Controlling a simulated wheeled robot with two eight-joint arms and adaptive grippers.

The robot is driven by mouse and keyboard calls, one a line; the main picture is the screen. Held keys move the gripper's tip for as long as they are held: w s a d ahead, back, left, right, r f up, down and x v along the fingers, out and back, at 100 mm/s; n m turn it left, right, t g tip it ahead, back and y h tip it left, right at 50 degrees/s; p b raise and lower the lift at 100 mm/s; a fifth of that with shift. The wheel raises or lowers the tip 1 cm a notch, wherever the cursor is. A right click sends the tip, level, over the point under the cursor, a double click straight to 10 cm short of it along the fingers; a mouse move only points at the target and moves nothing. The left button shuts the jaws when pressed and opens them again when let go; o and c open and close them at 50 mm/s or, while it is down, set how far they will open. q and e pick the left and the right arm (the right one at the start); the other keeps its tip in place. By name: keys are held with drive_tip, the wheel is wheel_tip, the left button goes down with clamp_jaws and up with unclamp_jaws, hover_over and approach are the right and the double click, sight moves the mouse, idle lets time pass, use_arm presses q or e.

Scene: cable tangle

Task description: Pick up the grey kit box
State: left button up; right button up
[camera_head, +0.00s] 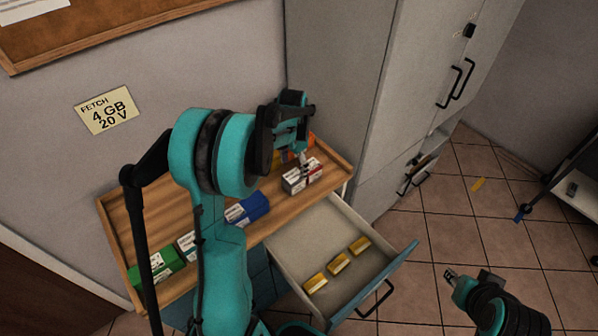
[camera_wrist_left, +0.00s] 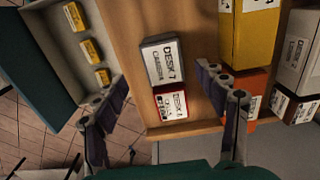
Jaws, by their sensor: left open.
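The grey kit box (camera_wrist_left: 162,58), with a white "DESK 7" label, lies on the wooden top in the left wrist view. A red-edged box (camera_wrist_left: 170,103) with a similar label lies right against it. My left gripper (camera_wrist_left: 165,88) is open and empty, its fingers apart on either side of these boxes and nearer the camera. In the head view my left gripper (camera_head: 303,156) hangs over the right end of the wooden top, just above a pale labelled box (camera_head: 302,181). My right gripper (camera_head: 450,275) is small at lower right, over the floor, away from the boxes.
A yellow box (camera_wrist_left: 248,38) and an orange box (camera_wrist_left: 246,88) stand close to the right finger. White boxes (camera_wrist_left: 298,58) are beyond. The open drawer (camera_head: 345,215) holds small yellow boxes (camera_head: 339,263). Green (camera_head: 158,266) and blue (camera_head: 247,209) boxes lie along the wooden top.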

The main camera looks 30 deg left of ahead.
sight(293, 176)
use_arm(q)
wheel_tip(293, 176, down, 2)
drive_tip(key=shift+s+f+b, duration=0.1)
drive_tip(key=shift+s+b, duration=0.05)
drive_tip(key=shift+b, duration=0.2)
drive_tip(key=f, duration=0.1)
drive_tip(key=f+b, duration=0.1)
drive_tip(key=f, duration=0.3)
drive_tip(key=shift+w+a+f+b, duration=0.1)
drive_tip(key=shift+w+a+b, duration=0.1)
drive_tip(key=shift+w+b, duration=0.15)
drive_tip(key=shift+c, duration=1)
drive_tip(key=shift+s, duration=0.1)
drive_tip(key=c, duration=1.1)
